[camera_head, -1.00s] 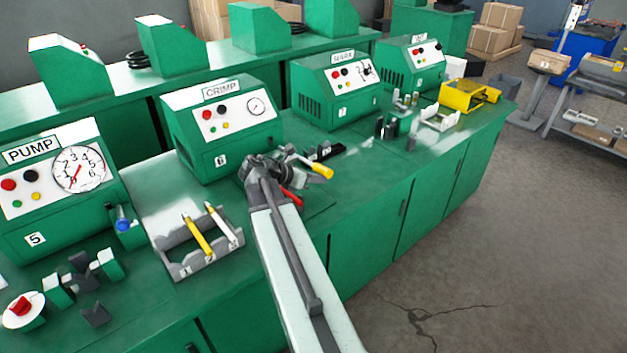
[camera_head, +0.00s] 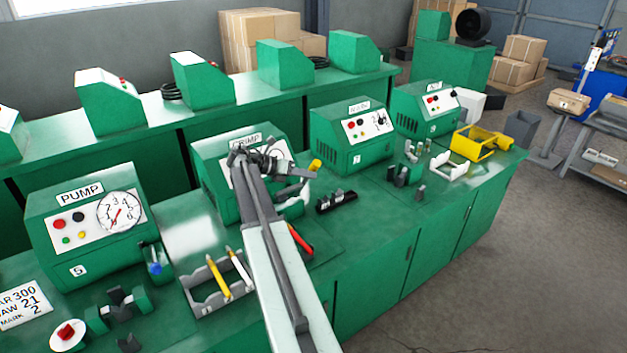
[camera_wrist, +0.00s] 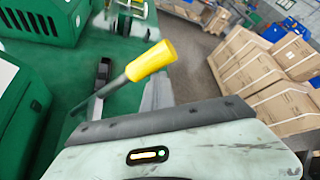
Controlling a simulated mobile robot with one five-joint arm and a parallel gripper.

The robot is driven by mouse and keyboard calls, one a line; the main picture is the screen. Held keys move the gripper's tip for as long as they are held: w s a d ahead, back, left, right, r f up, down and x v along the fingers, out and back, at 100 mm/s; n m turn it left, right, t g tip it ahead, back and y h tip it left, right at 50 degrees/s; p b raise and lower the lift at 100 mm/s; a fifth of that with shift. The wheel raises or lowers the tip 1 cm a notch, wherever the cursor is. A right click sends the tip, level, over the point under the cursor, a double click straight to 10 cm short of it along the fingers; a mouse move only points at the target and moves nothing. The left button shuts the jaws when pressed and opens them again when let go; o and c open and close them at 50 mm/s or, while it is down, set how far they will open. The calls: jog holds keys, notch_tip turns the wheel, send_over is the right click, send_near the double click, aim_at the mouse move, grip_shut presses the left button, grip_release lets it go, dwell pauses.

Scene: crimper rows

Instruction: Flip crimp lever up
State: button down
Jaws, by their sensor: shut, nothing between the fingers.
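The crimp lever has a yellow grip (camera_head: 315,165), which stands at the right side of the CRIMP machine (camera_head: 212,155), above bench height. In the wrist view the yellow grip (camera_wrist: 152,60) sits on a grey rod that slants up to the right. My gripper (camera_head: 303,173) is shut and empty, close beside the lever just under the yellow grip. I cannot tell whether it touches the lever. My arm hides part of the CRIMP machine's front and the lever's base.
A grey tray with yellow and white tools (camera_head: 205,303) lies left of my arm. A red-handled tool (camera_head: 300,240) lies right of it. A black rack (camera_head: 337,201) stands further right on the green bench. The PUMP machine (camera_head: 85,225) is at the left.

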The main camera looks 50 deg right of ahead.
jog(key=shift+w+d+r+p, duration=0.25)
jog(key=shift+w+r, duration=0.15)
jog(key=shift+w, duration=0.1)
jog(key=shift+w+d+r+p, duration=0.25)
jog(key=shift+w+r, duration=0.1)
jog(key=shift+w, duration=0.1)
jog(key=shift+w+d+r, duration=0.15)
jog(key=shift+d+r, duration=0.05)
jog(key=shift+w+r, duration=0.1)
jog(key=w+a+r+p, duration=0.1)
jog(key=w+a+p, duration=0.1)
jog(key=w+a, duration=0.4)
jog(key=shift+a+r+y+p, duration=0.15)
jog(key=shift+a+y+p, duration=0.15)
jog(key=shift+a, duration=0.55)
